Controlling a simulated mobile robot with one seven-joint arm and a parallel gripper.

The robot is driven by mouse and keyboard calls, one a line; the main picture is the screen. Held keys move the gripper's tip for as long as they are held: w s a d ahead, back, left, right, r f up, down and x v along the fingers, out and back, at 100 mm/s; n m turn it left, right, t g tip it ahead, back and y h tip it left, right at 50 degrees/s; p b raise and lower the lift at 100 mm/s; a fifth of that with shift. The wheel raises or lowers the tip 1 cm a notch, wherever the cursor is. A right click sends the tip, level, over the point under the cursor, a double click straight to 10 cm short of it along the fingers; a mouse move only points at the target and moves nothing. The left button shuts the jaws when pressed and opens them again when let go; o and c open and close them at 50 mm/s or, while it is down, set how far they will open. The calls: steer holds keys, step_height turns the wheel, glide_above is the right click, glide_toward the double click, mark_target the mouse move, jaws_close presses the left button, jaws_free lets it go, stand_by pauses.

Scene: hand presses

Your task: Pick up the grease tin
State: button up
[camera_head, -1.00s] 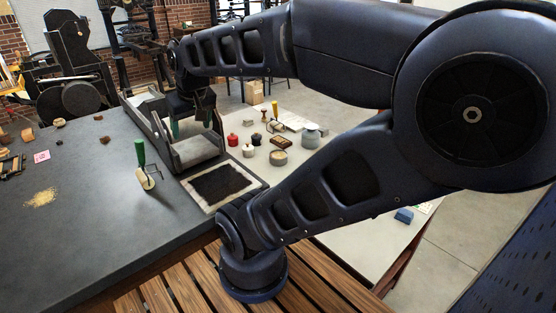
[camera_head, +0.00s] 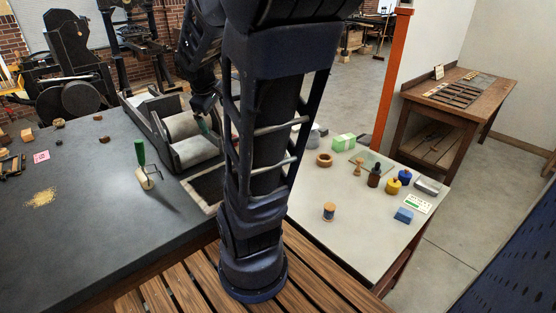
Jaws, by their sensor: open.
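I cannot pick out the grease tin for certain. The round, shallow, pale tin that stood among the small pots on the light table (camera_head: 345,240) is now hidden behind my arm. My gripper (camera_head: 204,114) is open above the press bed (camera_head: 193,150), at the left of the light table. It is partly covered by my own arm, and one green-tipped finger shows. I see nothing held in it.

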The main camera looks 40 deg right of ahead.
steer(key=w+d+f+n+g+h, duration=0.1)
steer(key=w+d+f+n, duration=0.2)
steer(key=d+f+n, duration=0.65)
steer(key=w+d+f+n+g, duration=0.1)
steer(key=w+d+f+n, duration=0.45)
steer(key=d, duration=0.85)
steer(key=shift+n+y, duration=0.3)
steer(key=shift+n, duration=0.6)
steer(key=shift+s+d+f, duration=0.35)
steer(key=shift+d+f, duration=1.05)
steer(key=shift+f, duration=1.2)
steer(key=shift+s+d+f, duration=0.4)
steer(key=shift+d+f, duration=1)
steer(key=shift+f, duration=1.25)
steer(key=shift+s+d+f, duration=0.35)
steer(key=shift+d+f, duration=1.05)
steer(key=shift+f, duration=1.2)
steer(key=shift+w+x, duration=0.2)
steer(key=shift+x, duration=2.3)
steer(key=c, duration=1.2)
steer(key=shift+o, duration=0.2)
steer(key=shift+r, duration=0.15)
